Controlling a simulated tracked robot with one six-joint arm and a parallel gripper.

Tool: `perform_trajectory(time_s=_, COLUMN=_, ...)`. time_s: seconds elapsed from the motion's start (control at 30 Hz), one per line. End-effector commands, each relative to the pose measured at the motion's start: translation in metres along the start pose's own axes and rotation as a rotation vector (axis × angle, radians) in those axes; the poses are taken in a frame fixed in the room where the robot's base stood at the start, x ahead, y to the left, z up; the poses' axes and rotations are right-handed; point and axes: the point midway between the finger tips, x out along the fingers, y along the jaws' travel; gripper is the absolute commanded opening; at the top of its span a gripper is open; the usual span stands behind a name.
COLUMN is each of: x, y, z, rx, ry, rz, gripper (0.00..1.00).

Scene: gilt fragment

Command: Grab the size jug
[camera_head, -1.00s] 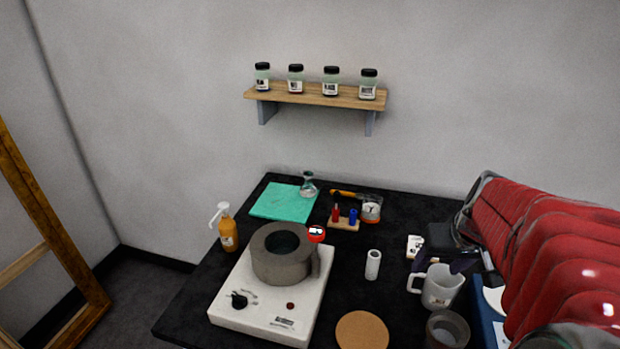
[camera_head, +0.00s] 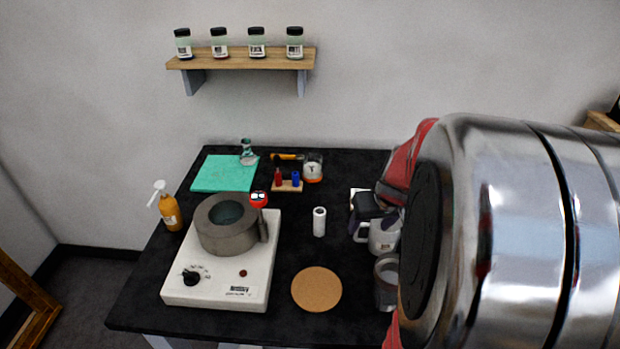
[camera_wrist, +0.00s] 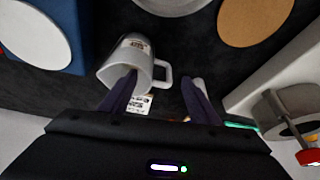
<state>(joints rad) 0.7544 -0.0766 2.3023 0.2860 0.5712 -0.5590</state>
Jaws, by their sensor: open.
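The size jug (camera_head: 385,238) is a white jug with a handle, standing on the black table and partly covered by my arm in the head view. In the wrist view the jug (camera_wrist: 125,62) shows large, with dark printing on its side and its handle toward the right. My gripper (camera_wrist: 160,78) is open and empty. Its two dark fingers point toward the jug, one overlapping the body and the other right of the handle, so the handle appears between them. I cannot tell how far the fingertips are from it. In the head view my gripper (camera_head: 368,207) is just behind the jug, mostly hidden.
A grey cup (camera_head: 387,290) stands close in front of the jug. A cork mat (camera_head: 317,289), a white cylinder (camera_head: 319,222) and a hot plate (camera_head: 215,290) with a grey pot (camera_head: 228,230) are to the left. A blue box (camera_wrist: 62,15) is near the jug.

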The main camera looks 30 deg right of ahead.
Motion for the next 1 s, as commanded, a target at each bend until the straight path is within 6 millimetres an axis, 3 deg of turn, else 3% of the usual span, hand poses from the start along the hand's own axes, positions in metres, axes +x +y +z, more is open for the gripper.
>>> perform_trajectory(time_s=0.13, x=0.01, y=0.0, z=0.001, rx=0.0, ry=-0.001, rz=-0.001, gripper=0.56)
perform_trajectory(time_s=0.57, x=0.014, y=0.0, z=0.0, rx=0.0, ry=0.0, rz=0.0, gripper=0.56)
perform_trajectory(time_s=1.0, x=0.057, y=-0.002, z=0.001, rx=0.0, ry=-0.002, rz=0.0, gripper=0.56)
